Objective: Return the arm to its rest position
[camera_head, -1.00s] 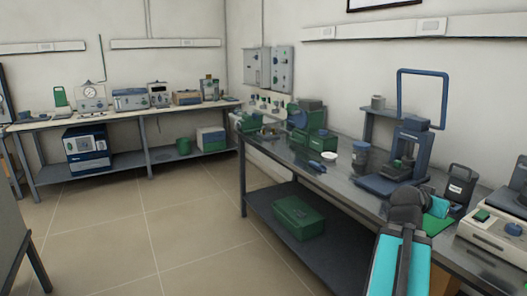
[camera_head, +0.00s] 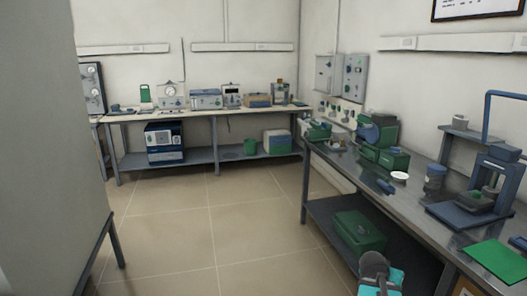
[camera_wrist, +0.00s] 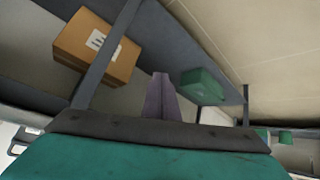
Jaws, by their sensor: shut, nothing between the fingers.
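My arm (camera_head: 384,279), with teal casing and a dark grey joint, shows at the bottom edge of the head view, in front of the right bench. Most of it lies below the frame, and its gripper end cannot be made out there. In the wrist view, my gripper (camera_wrist: 160,80) shows as narrow grey-purple fingers, shut together with nothing between them. Beyond the fingers are a bench's lower shelf and its frame.
The right bench (camera_head: 410,190) carries a green mat (camera_head: 497,261), a blue press-like stand (camera_head: 490,190) and green devices. A green box (camera_head: 358,230) lies on its lower shelf. A cardboard box (camera_wrist: 97,47) shows in the wrist view. Open floor (camera_head: 215,230) lies left of the bench.

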